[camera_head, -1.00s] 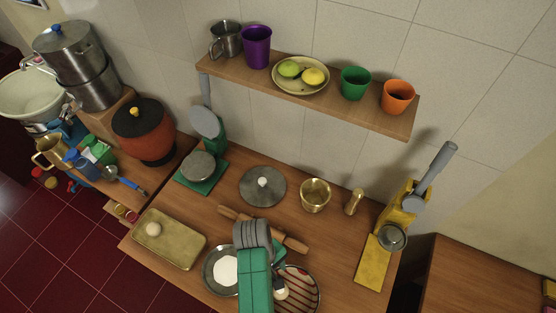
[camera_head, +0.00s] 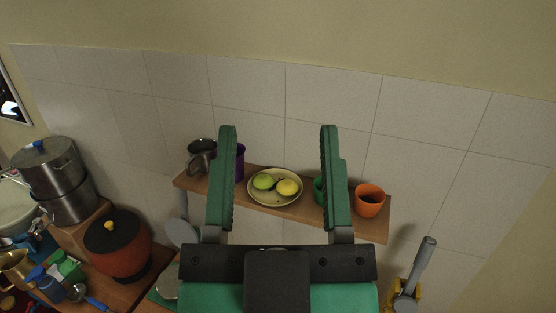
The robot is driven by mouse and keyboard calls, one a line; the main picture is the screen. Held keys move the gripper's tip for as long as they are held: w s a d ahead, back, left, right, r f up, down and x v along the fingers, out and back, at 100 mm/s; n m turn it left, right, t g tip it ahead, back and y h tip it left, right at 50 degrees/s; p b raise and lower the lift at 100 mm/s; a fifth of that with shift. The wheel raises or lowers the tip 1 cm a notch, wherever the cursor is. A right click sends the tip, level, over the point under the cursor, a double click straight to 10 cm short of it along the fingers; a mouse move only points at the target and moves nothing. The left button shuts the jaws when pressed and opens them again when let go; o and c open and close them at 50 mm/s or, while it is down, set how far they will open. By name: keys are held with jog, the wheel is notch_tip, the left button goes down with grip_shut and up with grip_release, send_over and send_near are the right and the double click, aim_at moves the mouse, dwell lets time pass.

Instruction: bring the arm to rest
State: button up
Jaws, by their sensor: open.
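My gripper (camera_head: 279,140) is raised in the lower middle of the view, its two green fingers spread wide apart and pointing up. Nothing is between the fingers close up. Behind it, the wooden wall shelf (camera_head: 262,206) shows through the gap, holding a plate (camera_head: 255,197) with a green fruit (camera_head: 263,182) and a yellow fruit (camera_head: 287,187). The left finger partly covers a purple cup (camera_head: 240,163) and the right finger partly covers a green cup (camera_head: 319,190). The gripper body hides most of the counter.
A metal mug (camera_head: 201,156) and an orange cup (camera_head: 369,200) stand on the shelf. At left are stacked steel pots (camera_head: 50,170) and an orange pot with a dark lid (camera_head: 117,250). A yellow press with a grey handle (camera_head: 421,262) stands at right. The upper wall is clear.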

notch_tip(320, 180, up, 11)
jog(key=p, duration=1)
jog(key=shift+s, duration=0.15)
